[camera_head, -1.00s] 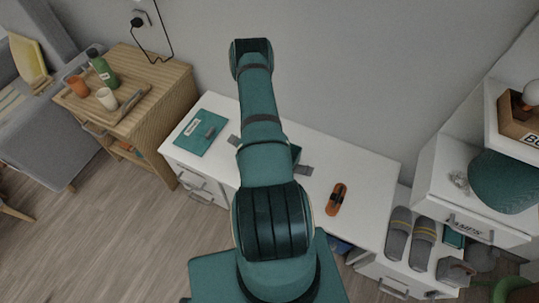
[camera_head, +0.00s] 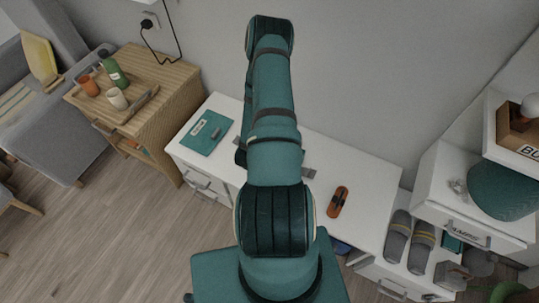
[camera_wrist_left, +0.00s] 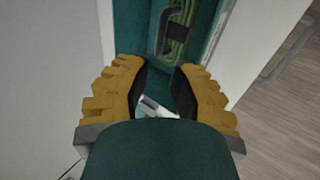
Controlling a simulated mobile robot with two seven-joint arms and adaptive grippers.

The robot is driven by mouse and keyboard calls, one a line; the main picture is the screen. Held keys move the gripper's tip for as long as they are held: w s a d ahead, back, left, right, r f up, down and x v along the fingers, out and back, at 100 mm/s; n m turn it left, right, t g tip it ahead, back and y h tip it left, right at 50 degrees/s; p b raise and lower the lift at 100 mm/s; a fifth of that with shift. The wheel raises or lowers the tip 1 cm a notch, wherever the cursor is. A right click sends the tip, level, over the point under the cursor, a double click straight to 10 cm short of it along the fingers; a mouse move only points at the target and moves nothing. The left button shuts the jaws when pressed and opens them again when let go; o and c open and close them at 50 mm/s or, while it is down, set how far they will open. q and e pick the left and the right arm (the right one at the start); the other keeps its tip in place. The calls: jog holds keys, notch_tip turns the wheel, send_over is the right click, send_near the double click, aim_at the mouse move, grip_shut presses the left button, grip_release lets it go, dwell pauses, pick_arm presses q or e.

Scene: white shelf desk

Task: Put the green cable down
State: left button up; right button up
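The green cable (camera_wrist_left: 180,32) lies coiled in a teal tray or compartment (camera_wrist_left: 207,50) at the top of the left wrist view, with a dark band across it. My left gripper (camera_wrist_left: 159,78) has its two yellow-padded fingers spread apart, just below the cable in the picture. A small white or silvery piece (camera_wrist_left: 154,106) shows between the fingers; I cannot tell whether it belongs to the cable. The fingers do not close on anything visible. I cannot make out the cable in the head view, where my arm covers the desk's middle. My right gripper is not in view.
The white desk (camera_head: 367,172) holds a teal folder (camera_head: 207,133) at left and an orange-and-black tool (camera_head: 338,202) at right. Grey slippers (camera_head: 410,242) sit on the right shelf. A wooden cabinet (camera_head: 158,112) with a tray of cups stands at left.

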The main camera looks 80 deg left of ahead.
pick_arm(q)
jog(key=w+d+r+m+t+h, duration=0.1)
jog(key=w+d+m+t+h, duration=0.1)
jog(key=w+d+h, duration=0.5)
jog(key=w+d+r+m+g+h, duration=0.1)
jog(key=w+d+r+m+g, duration=0.15)
jog(key=d+m, duration=0.45)
jog(key=w+d+r+m+g+h, duration=0.2)
jog(key=d+m+g, duration=0.1)
jog(key=d, duration=0.8)
jog(key=w+d+r+m+g+h, duration=0.1)
jog(key=w+d+r+m+g, duration=0.15)
jog(key=d+m, duration=0.4)
jog(key=w+d+r+m+t+y, duration=0.2)
jog(key=w+d+r+m+t, duration=0.1)
jog(key=w+d+m, duration=0.4)
jog(key=w+d+r, duration=0.1)
jog(key=w+d, duration=0.1)
jog(key=d, duration=0.2)
jog(key=shift+d+m, duration=0.35)
jog(key=shift+a, duration=0.1)
